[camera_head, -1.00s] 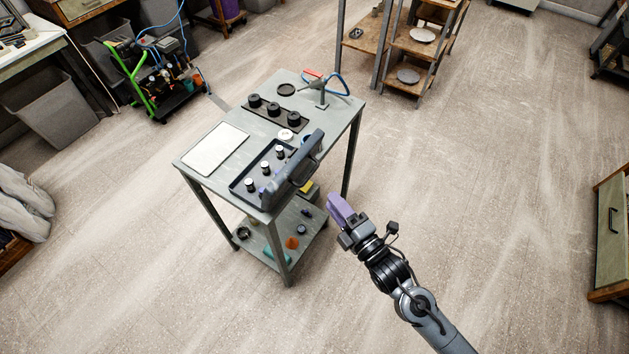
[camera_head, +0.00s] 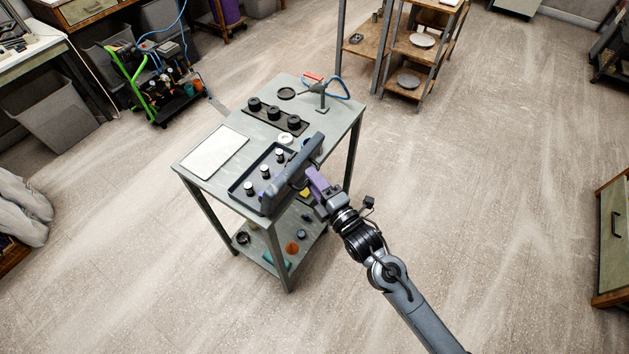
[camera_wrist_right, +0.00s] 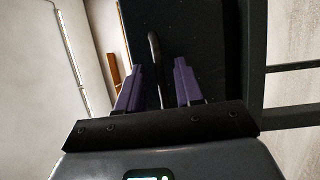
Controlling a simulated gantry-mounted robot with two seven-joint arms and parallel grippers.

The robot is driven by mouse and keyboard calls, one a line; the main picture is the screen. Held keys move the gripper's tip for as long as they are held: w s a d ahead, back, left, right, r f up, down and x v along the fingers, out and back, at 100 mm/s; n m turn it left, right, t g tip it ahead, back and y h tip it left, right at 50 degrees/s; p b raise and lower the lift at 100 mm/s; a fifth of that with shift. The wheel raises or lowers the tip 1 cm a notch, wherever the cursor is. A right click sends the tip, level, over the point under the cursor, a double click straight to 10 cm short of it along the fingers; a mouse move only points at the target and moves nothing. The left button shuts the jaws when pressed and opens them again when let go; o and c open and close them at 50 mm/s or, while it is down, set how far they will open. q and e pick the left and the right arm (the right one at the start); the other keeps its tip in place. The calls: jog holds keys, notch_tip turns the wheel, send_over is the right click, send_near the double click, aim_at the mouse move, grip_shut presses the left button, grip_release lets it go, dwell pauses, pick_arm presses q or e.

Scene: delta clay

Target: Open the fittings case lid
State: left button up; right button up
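The fittings case (camera_head: 238,189) lies on the near part of a grey cart top, with several white-capped fittings in its dark tray. Its dark lid (camera_head: 290,178) stands raised along the tray's right side. My right gripper (camera_head: 315,180) is at the lid's outer face, its purple fingers close to it. In the right wrist view the gripper (camera_wrist_right: 157,72) has its fingers apart, with a dark curved handle (camera_wrist_right: 155,52) between them and the lid's dark panel (camera_wrist_right: 200,40) ahead. Whether a finger touches the lid cannot be told. My left gripper is not in view.
The cart top (camera_head: 215,194) also holds a white panel (camera_head: 215,152), a black rack of round black parts (camera_head: 273,113) and a stand with a blue hose (camera_head: 322,95). Small items lie on its lower shelf. The floor right of the cart is clear.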

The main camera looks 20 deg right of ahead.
grip_shut()
dwell(1.3)
